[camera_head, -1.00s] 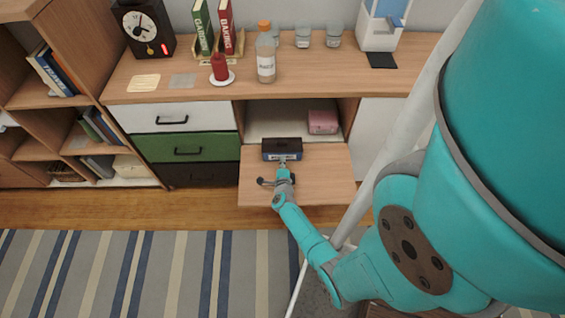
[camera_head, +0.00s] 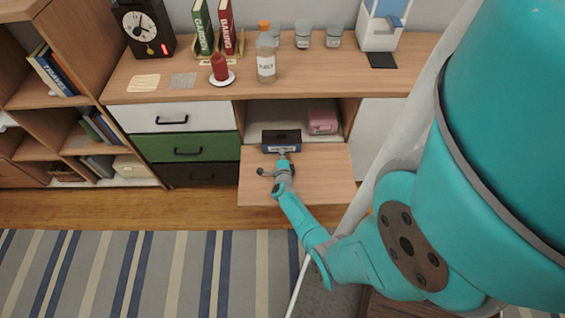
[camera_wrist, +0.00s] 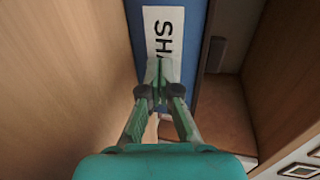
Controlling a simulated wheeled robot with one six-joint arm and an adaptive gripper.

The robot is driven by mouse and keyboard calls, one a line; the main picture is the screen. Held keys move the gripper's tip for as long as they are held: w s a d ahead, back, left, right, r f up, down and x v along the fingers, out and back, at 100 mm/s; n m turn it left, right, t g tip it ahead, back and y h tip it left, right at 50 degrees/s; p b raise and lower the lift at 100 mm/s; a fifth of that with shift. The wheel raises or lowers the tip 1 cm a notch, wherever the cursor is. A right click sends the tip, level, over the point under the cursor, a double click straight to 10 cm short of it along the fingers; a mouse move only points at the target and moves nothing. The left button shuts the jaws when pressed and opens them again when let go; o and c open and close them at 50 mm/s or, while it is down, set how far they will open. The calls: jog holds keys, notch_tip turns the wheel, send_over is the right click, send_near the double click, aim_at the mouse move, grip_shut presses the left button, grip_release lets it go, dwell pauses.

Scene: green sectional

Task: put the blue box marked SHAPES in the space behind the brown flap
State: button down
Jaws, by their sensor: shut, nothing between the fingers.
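The blue box (camera_head: 282,147) has a dark top and stands at the inner edge of the lowered brown flap (camera_head: 318,180), at the mouth of the open space (camera_head: 265,116). In the wrist view, the box (camera_wrist: 194,35) shows a white label reading "SHA", with the rest hidden. My gripper (camera_head: 282,157) is shut and empty, with its tips at the label side of the box. In the wrist view, my gripper's fingertips (camera_wrist: 158,72) overlap the label and look to be against it. Whether the box is fully past the edge is unclear.
A pink box (camera_head: 322,122) sits inside the space, to the right of the blue box. Drawers (camera_head: 188,147) adjoin the space on the left and a white panel (camera_head: 377,125) on the right.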

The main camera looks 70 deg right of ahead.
jog(key=shift+w+d, duration=0.65)
jog(key=shift+d, duration=0.9)
jog(key=shift+w+d, duration=0.6)
jog(key=shift+d, duration=1)
jog(key=shift+w+d, duration=0.65)
jog(key=shift+d, duration=0.9)
jog(key=shift+w+d, duration=0.25)
jog(key=shift+d, duration=0.4)
jog(key=shift+w+d, duration=0.3)
jog(key=shift+d, duration=0.3)
jog(key=shift+a, duration=0.1)
jog(key=shift+s+a+f, duration=0.15)
jog(key=shift+s+a, duration=0.15)
jog(key=shift+a, duration=0.25)
jog(key=shift+s+a, duration=1.7)
jog(key=shift+a, duration=2.4)
jog(key=shift+s+a, duration=1.7)
jog(key=shift+a, duration=2.45)
jog(key=shift+s+a, duration=1.7)
jog(key=shift+a, duration=2.4)
